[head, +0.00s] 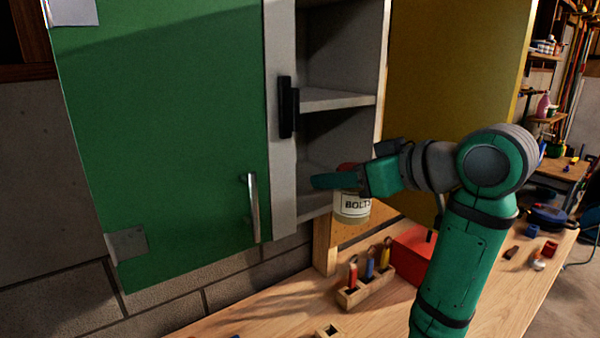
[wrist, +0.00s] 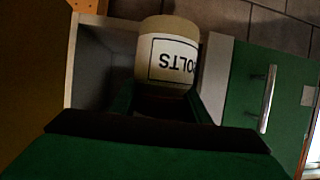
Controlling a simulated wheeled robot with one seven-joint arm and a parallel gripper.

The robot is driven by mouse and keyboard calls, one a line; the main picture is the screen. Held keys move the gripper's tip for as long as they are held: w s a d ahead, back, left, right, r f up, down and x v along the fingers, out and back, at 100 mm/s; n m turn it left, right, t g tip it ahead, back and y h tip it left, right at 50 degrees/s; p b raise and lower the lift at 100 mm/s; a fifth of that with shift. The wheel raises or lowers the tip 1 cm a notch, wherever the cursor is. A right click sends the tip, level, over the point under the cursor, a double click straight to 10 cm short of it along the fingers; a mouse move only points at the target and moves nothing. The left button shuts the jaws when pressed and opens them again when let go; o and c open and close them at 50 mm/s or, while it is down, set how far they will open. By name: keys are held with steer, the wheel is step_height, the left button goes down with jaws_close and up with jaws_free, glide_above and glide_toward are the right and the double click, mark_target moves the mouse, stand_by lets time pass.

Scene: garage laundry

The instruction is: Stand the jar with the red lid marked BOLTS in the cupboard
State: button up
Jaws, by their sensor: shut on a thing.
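The jar (head: 351,207) has a red lid and a white label reading BOLTS. My gripper (head: 338,180) is shut on it near the lid and holds it upright in the air, in front of the cupboard's lowest visible shelf. In the wrist view the jar (wrist: 168,55) shows upside down between the fingers, its lid hidden. The cupboard (head: 282,190) has a grey frame and inner shelves (head: 335,99). Its open section shows between a green door (head: 165,130) on the left and a yellow door panel (head: 450,90) on the right. The visible shelves look empty; part of the lowest is hidden behind my gripper.
A wooden workbench (head: 250,322) lies below. On it stand a wooden rack (head: 366,290) with several coloured-handled tools and a red box (head: 412,255). The green door has a metal handle (head: 253,207). A black handle (head: 287,107) sits on the cupboard's frame.

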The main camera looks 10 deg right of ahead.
steer(key=w, duration=0.4)
steer(key=w+a, duration=0.1)
steer(key=w, duration=0.4)
steer(key=w+a, duration=0.1)
steer(key=w, duration=0.4)
steer(key=shift+w+a, duration=0.1)
steer(key=shift+a, duration=0.15)
steer(key=shift+w+a, duration=0.25)
steer(key=shift+w, duration=0.95)
steer(key=shift+w+f, duration=0.45)
steer(key=shift+f, duration=0.25)
steer(key=shift+s, duration=0.1)
steer(key=o, duration=1.3)
steer(key=shift+f, duration=0.1)
steer(key=v, duration=1.2)
